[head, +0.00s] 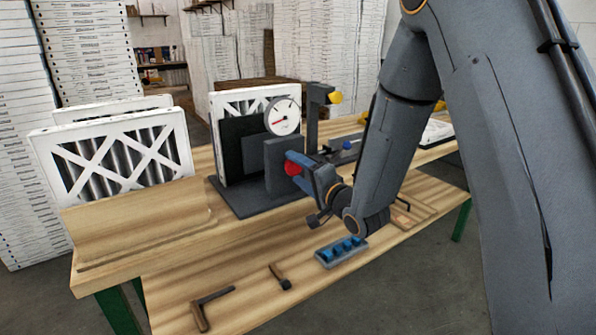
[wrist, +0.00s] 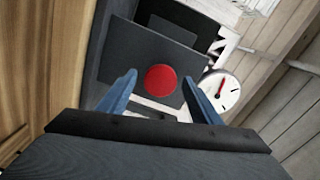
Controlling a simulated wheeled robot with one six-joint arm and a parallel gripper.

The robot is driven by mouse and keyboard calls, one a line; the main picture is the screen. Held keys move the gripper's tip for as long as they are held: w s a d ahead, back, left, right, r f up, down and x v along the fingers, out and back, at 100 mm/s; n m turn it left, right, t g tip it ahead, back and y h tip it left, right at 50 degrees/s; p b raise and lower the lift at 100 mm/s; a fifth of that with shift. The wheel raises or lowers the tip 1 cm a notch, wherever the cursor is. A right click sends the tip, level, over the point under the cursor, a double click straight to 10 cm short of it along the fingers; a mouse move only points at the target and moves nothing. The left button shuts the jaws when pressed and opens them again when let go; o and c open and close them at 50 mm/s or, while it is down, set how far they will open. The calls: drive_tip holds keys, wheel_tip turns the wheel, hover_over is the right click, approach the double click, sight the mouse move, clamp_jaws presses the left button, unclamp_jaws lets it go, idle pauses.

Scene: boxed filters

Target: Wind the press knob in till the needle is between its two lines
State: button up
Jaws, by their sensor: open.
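The press (head: 252,195) stands on the bench with a white filter (head: 218,102) upright in it, behind dark plates. Its red round knob (head: 292,168) faces my gripper; it also shows in the wrist view (wrist: 160,79). My gripper (head: 303,167) is open, its blue fingers on either side of the knob, with a gap visible on both sides in the wrist view. Whether the fingertips reach past the knob's face is unclear. The white dial gauge (head: 282,116) has a red needle, pointing left in the head view. The dial (wrist: 219,92) has dark marks; its two lines are too small to tell.
White filters (head: 115,150) stand at the left behind a wooden board (head: 140,220). A blue tray (head: 341,252) and small tools (head: 210,303) lie at the bench front. A post with a yellow knob (head: 335,97) rises behind the press. Stacked boxes fill the background.

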drive_tip(key=b+v, duration=0.1)
drive_tip(key=v, duration=0.6)
drive_tip(key=shift+s+d, duration=0.2)
drive_tip(key=shift+s, duration=0.1)
drive_tip(key=shift+f, duration=0.1)
drive_tip(key=s+d+f+n+g+h, duration=0.4)
drive_tip(key=s+d+f+g+h, duration=0.2)
drive_tip(key=d+f+h, duration=0.45)
drive_tip(key=s+d+n+g, duration=0.2)
drive_tip(key=s+g, duration=0.2)
drive_tip(key=s, duration=0.6)
drive_tip(key=s+d+n+g, duration=0.2)
drive_tip(key=s+d+g, duration=0.1)
drive_tip(key=s, duration=0.7)
drive_tip(key=shift+g, duration=0.8)
